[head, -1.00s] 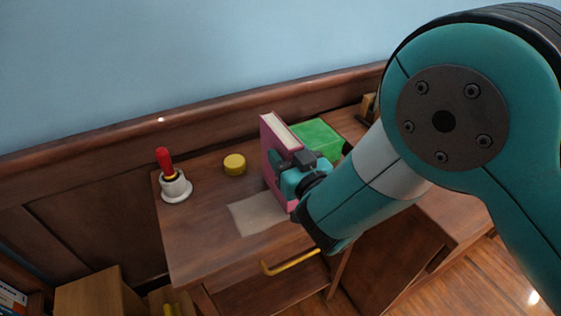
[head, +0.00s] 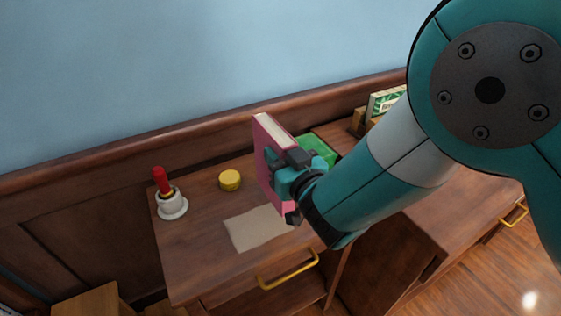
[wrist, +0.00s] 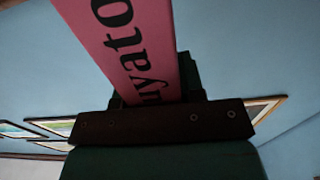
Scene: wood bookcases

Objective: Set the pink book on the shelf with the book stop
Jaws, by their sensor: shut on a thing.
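The pink book (head: 265,165) stands upright in my gripper (head: 285,178), above the cabinet top in the head view. My gripper is shut on it. In the wrist view the book's pink spine (wrist: 140,45) with dark lettering rises from between the jaws (wrist: 158,105). Whether the book's lower edge touches the wood is hidden by my gripper. No shelf with a book stop can be made out for certain; at the back right, a green-and-white book (head: 386,101) stands by a wooden piece (head: 358,122), partly hidden by my arm.
On the cabinet top (head: 195,255) are a red-handled bell (head: 172,203), a yellow round tin (head: 230,180), a beige sheet (head: 255,229) and a green object (head: 318,148) behind my gripper. A wooden wall rail (head: 150,144) runs along the back. A lower wooden surface (head: 465,205) lies at right.

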